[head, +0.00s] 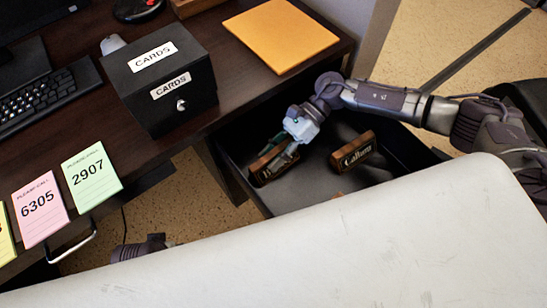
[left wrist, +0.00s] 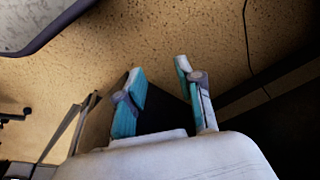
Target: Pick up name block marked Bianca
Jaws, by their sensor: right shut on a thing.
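A dark wooden name block (head: 262,173) is in the open drawer, at its left side. My right gripper (head: 281,152) reaches down into the drawer and is shut on this block; the fingers cover part of it and I cannot read its name. A second wooden name block, marked Callum (head: 353,151), lies to the right of it, apart from the gripper. A small brown bit of another object (head: 337,195) shows at the white edge, mostly hidden. My left gripper (left wrist: 159,76) has its fingers apart and empty in the left wrist view, above the speckled floor.
The open black drawer (head: 310,187) sits under the dark desk (head: 222,35). On the desk are a black CARDS box (head: 190,112), an orange envelope (head: 280,37) and a keyboard (head: 40,100). A large white surface hides the lower view.

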